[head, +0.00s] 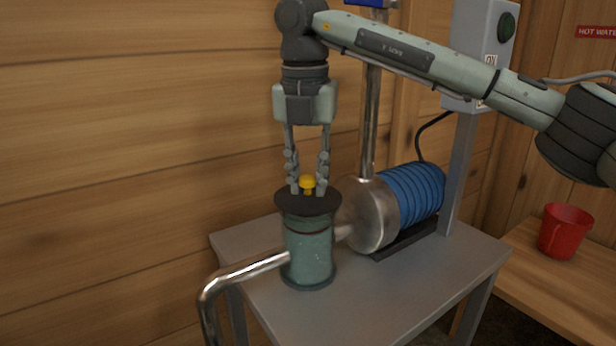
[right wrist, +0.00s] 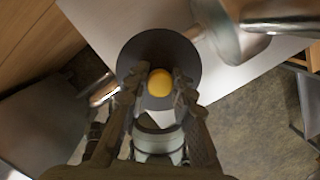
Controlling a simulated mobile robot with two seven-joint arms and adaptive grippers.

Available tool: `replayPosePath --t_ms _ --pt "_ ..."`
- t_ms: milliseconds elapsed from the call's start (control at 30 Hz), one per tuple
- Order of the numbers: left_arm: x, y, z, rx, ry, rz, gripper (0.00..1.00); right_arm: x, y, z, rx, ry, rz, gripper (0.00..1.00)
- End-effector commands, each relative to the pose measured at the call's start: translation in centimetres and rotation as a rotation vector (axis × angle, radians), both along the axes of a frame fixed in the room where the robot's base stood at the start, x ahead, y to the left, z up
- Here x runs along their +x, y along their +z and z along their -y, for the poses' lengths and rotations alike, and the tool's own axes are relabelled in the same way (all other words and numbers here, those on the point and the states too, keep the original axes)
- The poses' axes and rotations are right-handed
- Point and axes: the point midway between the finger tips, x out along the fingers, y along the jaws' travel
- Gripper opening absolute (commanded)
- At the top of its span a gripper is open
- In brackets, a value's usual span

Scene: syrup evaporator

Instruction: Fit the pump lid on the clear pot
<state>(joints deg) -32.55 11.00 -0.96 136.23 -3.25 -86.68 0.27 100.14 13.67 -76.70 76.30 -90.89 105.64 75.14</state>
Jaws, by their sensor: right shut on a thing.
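The pump lid (head: 308,203) is a dark round disc with a yellow knob (head: 307,182) on top. My right gripper (head: 308,188) points straight down and is shut on the knob. In the head view the lid is level over the clear pot (head: 309,255), a greenish upright cylinder with a dark base. I cannot tell whether lid and pot touch. My left gripper is out of view.
The pot stands on a grey metal table (head: 420,290). A bent metal pipe (head: 240,272) leaves its left side. A round metal pump head (head: 372,217) and blue motor (head: 417,192) sit right behind it, with a vertical pipe above.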

Motion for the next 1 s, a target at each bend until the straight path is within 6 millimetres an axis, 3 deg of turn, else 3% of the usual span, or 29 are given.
replayPosePath --t_ms 33,233,567,733,1000 --pt "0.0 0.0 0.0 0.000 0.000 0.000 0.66 0.0 0.0 0.0 0.000 0.000 0.000 0.25" --pt "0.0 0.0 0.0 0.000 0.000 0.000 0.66 0.0 0.0 0.0 0.000 0.000 0.000 0.48" --pt "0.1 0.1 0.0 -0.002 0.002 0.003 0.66 0.0 0.3 0.0 0.000 0.000 0.001 0.48" --pt "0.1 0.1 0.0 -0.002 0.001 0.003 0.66 -0.3 2.6 -0.1 0.001 0.000 0.004 0.48" --pt "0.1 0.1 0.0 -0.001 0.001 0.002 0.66 -0.9 8.3 -0.3 0.001 -0.001 0.003 0.48"
